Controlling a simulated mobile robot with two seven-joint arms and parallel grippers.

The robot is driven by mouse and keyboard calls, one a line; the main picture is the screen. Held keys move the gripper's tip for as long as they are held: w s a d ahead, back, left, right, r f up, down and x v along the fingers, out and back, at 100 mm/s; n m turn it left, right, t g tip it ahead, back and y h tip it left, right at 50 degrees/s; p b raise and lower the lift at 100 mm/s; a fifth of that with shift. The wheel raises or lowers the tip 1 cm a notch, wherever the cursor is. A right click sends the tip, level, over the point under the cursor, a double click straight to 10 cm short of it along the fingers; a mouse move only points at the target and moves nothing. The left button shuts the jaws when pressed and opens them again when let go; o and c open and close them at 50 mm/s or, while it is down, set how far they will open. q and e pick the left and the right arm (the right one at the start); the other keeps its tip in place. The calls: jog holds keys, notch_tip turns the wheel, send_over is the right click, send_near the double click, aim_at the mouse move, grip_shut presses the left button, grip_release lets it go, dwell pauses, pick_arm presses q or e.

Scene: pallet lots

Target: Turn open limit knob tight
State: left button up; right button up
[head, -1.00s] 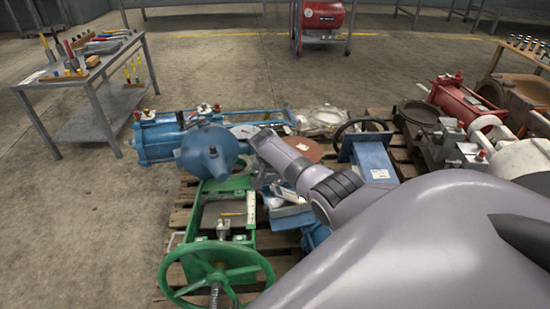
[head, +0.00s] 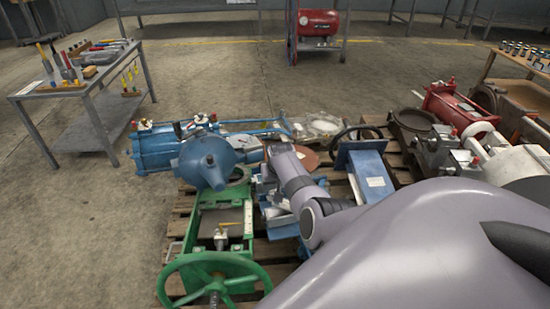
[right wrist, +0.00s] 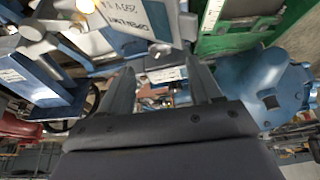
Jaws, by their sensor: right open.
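In the right wrist view a pale plate with upside-down lettering "OPEN LIMIT" (right wrist: 128,14) shows at the top. A small round metal part (right wrist: 160,49) sits at its lower edge; I cannot tell for certain that it is the open limit knob. My right gripper (right wrist: 160,82) is open, its two fingers pointing towards the plate's edge, with nothing gripped between them. The round part appears beyond the fingertips, apart from them. In the head view my right forearm reaches over the pallet and the fingers are not clear. My left gripper is not in view.
A green frame with handwheel (head: 213,275) and a blue actuator with domed housing (head: 205,158) stand left of my forearm. A blue box-shaped part (head: 370,175) with a dark handwheel is to the right. A tool table (head: 40,92) is far left. Open floor lies left of the pallet.

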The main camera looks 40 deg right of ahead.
jog(key=b+x, duration=0.4)
jog(key=shift+w+f, duration=0.1)
jog(key=shift+f, duration=0.25)
jog(key=shift+w+d+f+b, duration=0.2)
jog(key=shift+f+b, duration=0.35)
jog(key=shift+b, duration=0.45)
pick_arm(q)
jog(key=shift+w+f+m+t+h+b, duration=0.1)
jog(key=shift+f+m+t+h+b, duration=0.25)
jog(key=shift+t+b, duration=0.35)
pick_arm(e)
jog(key=shift+w+d+f, duration=0.15)
jog(key=shift+w+f, duration=0.05)
jog(key=shift+f, duration=0.2)
jog(key=c, duration=1)
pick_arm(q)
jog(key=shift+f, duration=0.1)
pick_arm(e)
jog(key=shift+c, duration=0.2)
